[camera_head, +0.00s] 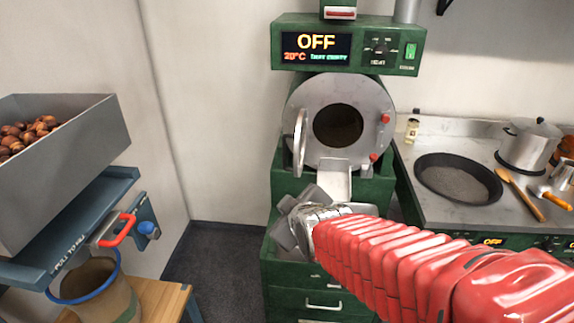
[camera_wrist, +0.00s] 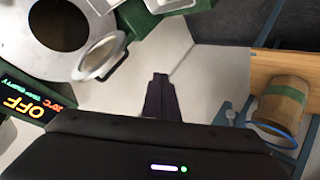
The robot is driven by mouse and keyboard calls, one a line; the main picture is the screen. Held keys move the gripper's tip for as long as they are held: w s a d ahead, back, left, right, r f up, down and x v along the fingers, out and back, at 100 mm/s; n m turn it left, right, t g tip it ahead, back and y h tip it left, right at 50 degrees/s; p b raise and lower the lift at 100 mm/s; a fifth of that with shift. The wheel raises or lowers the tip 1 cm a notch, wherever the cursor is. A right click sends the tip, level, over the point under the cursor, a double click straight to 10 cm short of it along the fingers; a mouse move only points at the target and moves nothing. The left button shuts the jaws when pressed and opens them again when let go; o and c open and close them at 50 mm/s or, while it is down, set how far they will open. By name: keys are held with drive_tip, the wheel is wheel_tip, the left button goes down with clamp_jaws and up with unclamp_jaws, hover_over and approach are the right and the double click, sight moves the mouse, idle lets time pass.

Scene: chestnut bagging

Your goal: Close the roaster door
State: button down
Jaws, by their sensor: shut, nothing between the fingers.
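The green roaster (camera_head: 400,47) stands at the back, with its round metal front (camera_head: 372,98) and dark drum opening (camera_head: 338,125). Its round door (camera_head: 300,143) stands open at the left of the opening, seen nearly edge-on. In the wrist view the door (camera_wrist: 101,57) shows as a pale disc with a metal rim, beside the dark opening (camera_wrist: 60,22). My gripper (camera_head: 283,222) is below the door in the head view, in front of the chute. In the wrist view my gripper (camera_wrist: 160,80) has its fingers together, empty and apart from the door.
A metal chute (camera_head: 335,183) juts out below the opening. At left are a hopper (camera_head: 60,150) of chestnuts, a red handle (camera_head: 112,230) and a blue-rimmed container (camera_head: 85,280). A counter at right holds a pan (camera_head: 457,180) and pot (camera_head: 528,145).

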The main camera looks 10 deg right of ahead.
drive_tip(key=w+d+f+n+t+h, duration=0.1)
drive_tip(key=w+n+t+h, duration=0.1)
drive_tip(key=w+n+t, duration=0.4)
drive_tip(key=shift+w+f+n+t, duration=0.35)
drive_tip(key=shift+w+n, duration=1.05)
drive_tip(key=shift+w, duration=0.7)
